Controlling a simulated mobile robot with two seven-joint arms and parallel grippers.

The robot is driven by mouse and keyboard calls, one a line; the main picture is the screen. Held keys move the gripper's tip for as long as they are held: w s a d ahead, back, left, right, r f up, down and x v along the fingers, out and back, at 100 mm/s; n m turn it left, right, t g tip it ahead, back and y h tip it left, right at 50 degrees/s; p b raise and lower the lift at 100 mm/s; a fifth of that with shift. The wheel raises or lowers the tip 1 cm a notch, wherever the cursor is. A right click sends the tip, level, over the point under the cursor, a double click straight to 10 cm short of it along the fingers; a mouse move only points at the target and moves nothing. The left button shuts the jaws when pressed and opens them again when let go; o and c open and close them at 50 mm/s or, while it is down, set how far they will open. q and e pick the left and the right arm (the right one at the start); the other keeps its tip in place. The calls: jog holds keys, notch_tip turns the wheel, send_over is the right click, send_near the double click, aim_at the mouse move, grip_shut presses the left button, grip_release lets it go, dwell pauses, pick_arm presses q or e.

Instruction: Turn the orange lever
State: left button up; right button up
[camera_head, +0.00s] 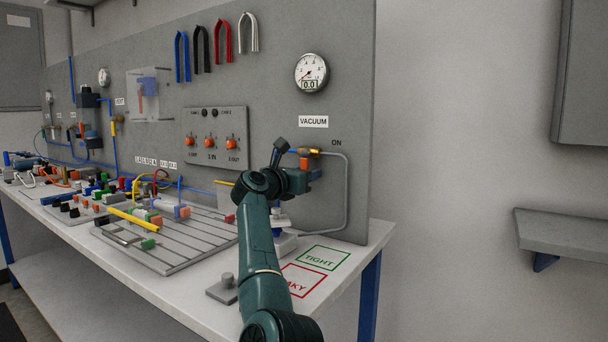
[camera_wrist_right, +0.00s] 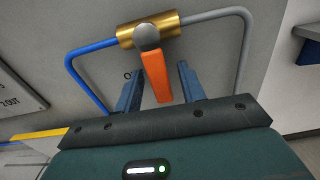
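The orange lever (camera_wrist_right: 156,76) hangs from a grey round knob on a brass valve (camera_wrist_right: 160,28) in the right wrist view. It points down and slightly right. My right gripper (camera_wrist_right: 161,70) is open, with one blue finger on each side of the lever and a visible gap to each. In the head view the brass valve (camera_head: 309,152) sits on the panel below the VACUUM label, and a bit of the orange lever (camera_head: 303,163) shows beside my right gripper (camera_head: 308,174). The hand hides part of it. My left gripper is not in view.
Blue and grey tubes (camera_wrist_right: 92,47) run from the valve's two ends. A gauge (camera_head: 311,73) reading 0.0 hangs above. On the bench, a slotted plate (camera_head: 165,245) and small parts lie left of my arm. Marked TIGHT (camera_head: 323,258) and LEAKY squares lie below the panel.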

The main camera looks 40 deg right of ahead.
jog(key=v, duration=1.3)
jog(key=shift+s+a, duration=0.1)
